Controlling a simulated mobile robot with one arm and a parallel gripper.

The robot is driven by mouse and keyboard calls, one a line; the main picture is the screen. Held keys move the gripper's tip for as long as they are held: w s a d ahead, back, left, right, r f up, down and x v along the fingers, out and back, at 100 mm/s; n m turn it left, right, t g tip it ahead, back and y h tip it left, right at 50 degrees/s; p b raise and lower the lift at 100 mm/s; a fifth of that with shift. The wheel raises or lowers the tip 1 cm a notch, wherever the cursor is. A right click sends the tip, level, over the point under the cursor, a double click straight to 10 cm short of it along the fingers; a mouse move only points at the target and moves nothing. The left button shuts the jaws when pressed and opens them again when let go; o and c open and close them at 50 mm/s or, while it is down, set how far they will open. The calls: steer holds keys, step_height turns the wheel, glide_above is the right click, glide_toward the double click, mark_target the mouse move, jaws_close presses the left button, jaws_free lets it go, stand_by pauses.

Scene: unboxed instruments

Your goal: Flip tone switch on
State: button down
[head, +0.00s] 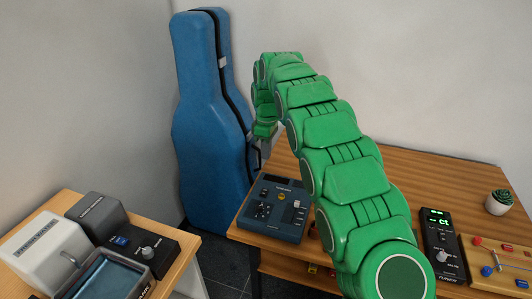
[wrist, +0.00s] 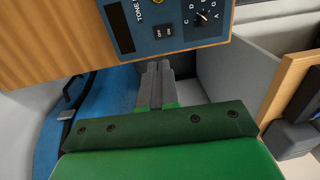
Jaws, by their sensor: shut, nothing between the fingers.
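The tone box (head: 272,219) is a dark blue unit on the left end of the right-hand wooden table. In the wrist view its blue face (wrist: 180,42) shows the lettering "TONE", a dark display and a lettered knob. The small black tone switch (wrist: 164,32) is marked OFF and ON; I cannot tell which way it is set. My gripper's grey fingers (wrist: 158,66) are together and empty. In the wrist view they appear just below the box's edge, close to the switch, with no contact evident. In the head view my gripper (head: 265,142) is above and behind the box.
A blue instrument case (head: 207,130) stands against the wall behind the table. A tuner (head: 441,252) and a potted cactus (head: 499,202) are on the right. A lower left table (head: 187,259) holds grey boxes and a black unit. Floor shows between the tables.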

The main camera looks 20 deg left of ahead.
mark_target(263, 194)
steer(key=shift+s+r+g, duration=0.1)
steer(key=shift+s+g, duration=0.2)
steer(key=shift+s, duration=0.35)
steer(key=f, duration=0.4)
steer(key=s+f, duration=0.1)
steer(key=f, duration=0.9)
steer(key=shift+s, duration=0.4)
steer(key=shift+s+f, duration=0.1)
steer(key=shift+f, duration=0.1)
